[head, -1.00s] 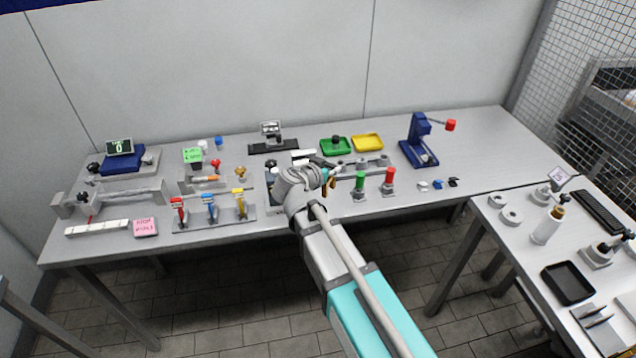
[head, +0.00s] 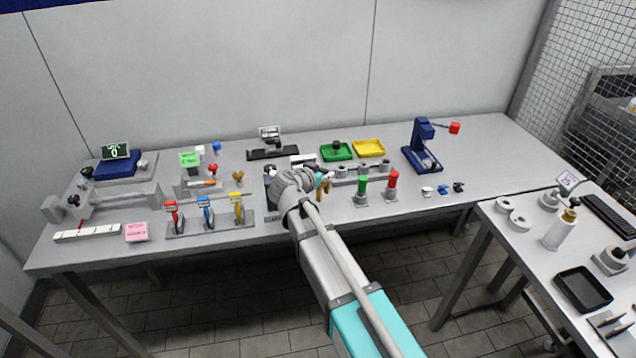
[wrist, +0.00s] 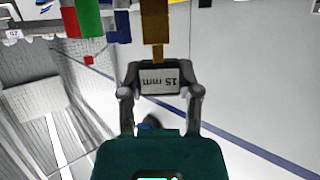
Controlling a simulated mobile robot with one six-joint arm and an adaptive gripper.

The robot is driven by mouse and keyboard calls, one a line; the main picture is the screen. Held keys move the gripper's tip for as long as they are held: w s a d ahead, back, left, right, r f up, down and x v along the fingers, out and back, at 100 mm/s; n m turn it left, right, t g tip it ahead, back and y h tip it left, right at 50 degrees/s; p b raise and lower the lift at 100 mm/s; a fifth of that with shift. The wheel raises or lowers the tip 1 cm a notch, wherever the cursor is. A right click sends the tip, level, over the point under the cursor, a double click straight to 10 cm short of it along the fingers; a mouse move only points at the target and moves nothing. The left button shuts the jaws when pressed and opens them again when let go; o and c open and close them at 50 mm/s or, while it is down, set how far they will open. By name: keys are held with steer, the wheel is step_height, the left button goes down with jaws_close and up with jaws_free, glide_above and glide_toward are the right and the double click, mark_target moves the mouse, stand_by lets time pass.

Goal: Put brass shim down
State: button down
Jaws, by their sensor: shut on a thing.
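My gripper (wrist: 159,70) is shut on a dark block with a "15 mm" label, upside down in the wrist view. The brass shim (wrist: 155,22) sticks out from this block beyond the fingertips, as a brass-coloured strip with a narrow neck. In the head view the shim (head: 323,191) shows as a small brass piece beside my gripper (head: 322,181), over the middle of the bench. My arm hides part of what lies beneath. Whether the shim touches anything is not clear.
A grey fixture (head: 360,173) stands right of my gripper, with green (head: 362,187) and red (head: 392,184) handles in front. Green (head: 336,153) and yellow (head: 369,149) trays lie behind. Coloured toggle clamps (head: 205,213) stand left. A blue press (head: 422,148) stands right, with free bench beyond it.

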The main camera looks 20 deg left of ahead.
steer(key=shift+f, duration=0.1)
steer(key=shift+w+a+f+b, duration=0.25)
steer(key=shift+w+f+b, duration=0.1)
steer(key=shift+f+b, duration=1.55)
steer(key=shift+b, duration=0.15)
steer(key=shift+f, duration=0.15)
steer(key=shift+c, duration=1.5)
jaws_free()
